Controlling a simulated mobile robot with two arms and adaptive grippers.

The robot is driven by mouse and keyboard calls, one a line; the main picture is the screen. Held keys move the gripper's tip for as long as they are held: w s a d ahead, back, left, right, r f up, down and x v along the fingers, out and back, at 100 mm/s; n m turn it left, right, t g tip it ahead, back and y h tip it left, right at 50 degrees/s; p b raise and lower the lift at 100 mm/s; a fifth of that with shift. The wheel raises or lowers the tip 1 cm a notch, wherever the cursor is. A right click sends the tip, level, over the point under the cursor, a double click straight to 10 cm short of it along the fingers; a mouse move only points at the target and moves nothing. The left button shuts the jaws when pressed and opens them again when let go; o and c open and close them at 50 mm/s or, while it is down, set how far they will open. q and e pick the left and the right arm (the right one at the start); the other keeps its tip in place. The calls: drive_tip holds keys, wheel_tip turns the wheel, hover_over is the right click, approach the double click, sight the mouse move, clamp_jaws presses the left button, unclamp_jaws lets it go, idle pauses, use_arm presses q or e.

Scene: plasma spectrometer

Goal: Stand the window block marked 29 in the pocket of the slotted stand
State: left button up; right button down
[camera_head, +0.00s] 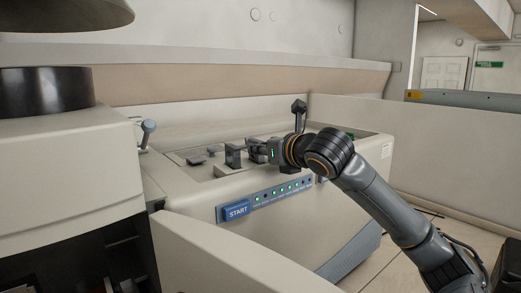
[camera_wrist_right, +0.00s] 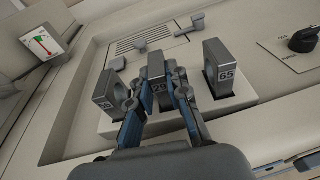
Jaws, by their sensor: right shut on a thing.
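The dark window block marked 29 (camera_wrist_right: 156,66) is between the fingers of my right gripper (camera_wrist_right: 158,84), which is shut on it. The block is upright, between a block marked 50 (camera_wrist_right: 108,92) on the left and a block marked 65 (camera_wrist_right: 222,66) on the right. Those two stand on a pale slotted stand (camera_wrist_right: 236,99). Block 29 is over the stand's middle; its lower end is hidden by the fingers, so I cannot tell whether it sits in the pocket. In the head view, my right gripper (camera_head: 256,151) reaches in from the right above the machine's top.
The stand sits on the spectrometer's top panel (camera_wrist_right: 80,85). A gauge (camera_wrist_right: 40,41) lies at the left and a black knob (camera_wrist_right: 304,40) at the right. Low tabs (camera_wrist_right: 198,20) and a vent are behind the blocks. A START button (camera_head: 236,210) is on the machine's front.

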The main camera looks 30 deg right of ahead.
use_arm(q)
drive_tip(key=shift+s, duration=0.35)
use_arm(e)
drive_tip(key=shift+s, duration=0.1)
use_arm(q)
drive_tip(key=shift+d, duration=0.1)
use_arm(e)
drive_tip(key=shift+f, duration=0.1)
drive_tip(key=c, duration=1.3)
unclamp_jaws()
drive_tip(key=shift+f, duration=0.1)
use_arm(q)
drive_tip(key=shift+w+d, duration=0.15)
